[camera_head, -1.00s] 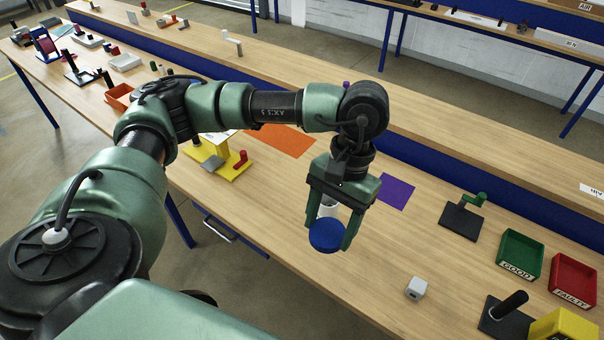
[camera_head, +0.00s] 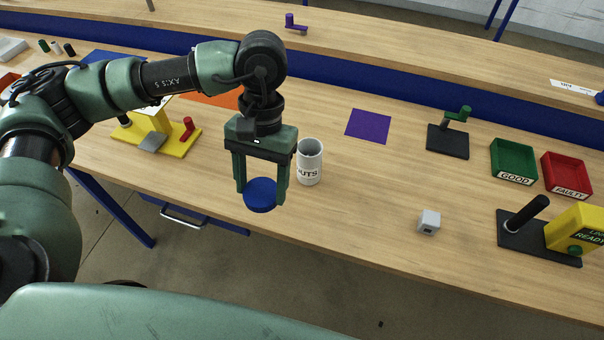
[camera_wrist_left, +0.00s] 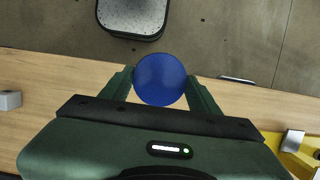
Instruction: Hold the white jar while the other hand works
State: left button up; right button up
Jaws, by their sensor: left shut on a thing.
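The white jar (camera_head: 309,164) stands upright on the bench, open at the top, with dark lettering partly visible on its side. My left gripper (camera_head: 261,196) is just left of the jar and nearer to me, and nothing holds the jar. The left gripper is shut on a round blue lid (camera_head: 260,194). The lid also shows between the fingers in the left wrist view (camera_wrist_left: 160,79). My right gripper is in neither current view.
A purple mat (camera_head: 368,126) lies behind and right of the jar. A small grey block (camera_head: 429,222) sits toward the front right. A green tray (camera_head: 514,159) and a red tray (camera_head: 567,174) stand farther right. A yellow fixture (camera_head: 157,137) stands left.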

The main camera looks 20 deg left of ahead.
pick_arm(q)
jog(key=f+b, duration=0.2)
jog(key=f, duration=0.1)
jog(key=f+b, duration=0.5)
jog(key=f, duration=0.1)
jog(key=shift+w+a+f+b, duration=0.15)
jog(key=shift+a+f+b, duration=0.1)
jog(key=shift+a+b, duration=0.15)
jog(key=shift+r, duration=0.1)
